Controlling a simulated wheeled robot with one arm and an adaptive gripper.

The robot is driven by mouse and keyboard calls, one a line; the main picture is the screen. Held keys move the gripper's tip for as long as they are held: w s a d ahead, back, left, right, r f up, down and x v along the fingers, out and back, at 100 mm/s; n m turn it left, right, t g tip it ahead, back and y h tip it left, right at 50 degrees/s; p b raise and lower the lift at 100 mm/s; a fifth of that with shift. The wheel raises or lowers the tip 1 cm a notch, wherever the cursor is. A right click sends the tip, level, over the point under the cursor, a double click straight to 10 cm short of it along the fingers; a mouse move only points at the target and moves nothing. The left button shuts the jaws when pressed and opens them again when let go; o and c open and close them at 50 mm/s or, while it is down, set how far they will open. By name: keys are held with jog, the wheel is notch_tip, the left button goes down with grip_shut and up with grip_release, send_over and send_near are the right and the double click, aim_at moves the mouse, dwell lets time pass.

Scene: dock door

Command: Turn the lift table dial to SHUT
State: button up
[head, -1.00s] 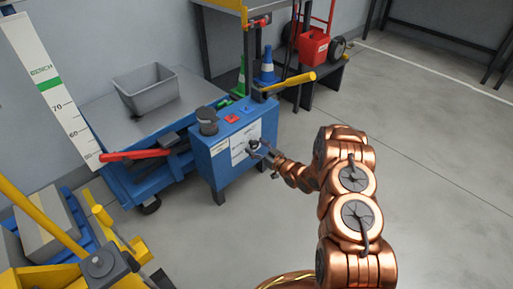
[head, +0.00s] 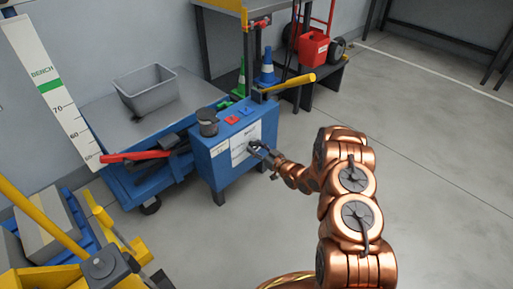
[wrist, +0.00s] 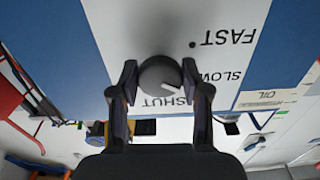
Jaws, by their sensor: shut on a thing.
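The lift table dial (wrist: 160,75) is a dark round knob on the white plate of the blue control box (head: 224,165). In the wrist view the lettering is upside down: FAST upper right, SLOW right, SHUT just below the dial, partly hidden. A pale pointer mark on the dial aims down and right, toward the SHUT lettering's right end, below SLOW. My gripper (wrist: 160,88) is shut on the dial, one finger on each side. In the head view my gripper (head: 263,152) is at the front of the box and covers the dial.
The lift table (head: 181,85) carries a grey bin (head: 146,98). Yellow equipment (head: 80,262) stands at lower left. The floor at right is clear.

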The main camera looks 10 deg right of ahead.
jog(key=shift+r+m+p, duration=0.2)
jog(key=shift+m+p, duration=0.7)
jog(key=m+p, duration=0.2)
jog(key=m, duration=0.1)
jog(key=shift+m, duration=0.3)
jog(key=m+p, duration=0.1)
jog(key=m, duration=0.2)
jog(key=shift+f, duration=0.1)
jog(key=shift+m+p, duration=0.55)
jog(key=shift+m, duration=1.05)
jog(key=o, duration=1.1)
jog(key=v, duration=1.2)
jog(key=shift+s+a, duration=0.1)
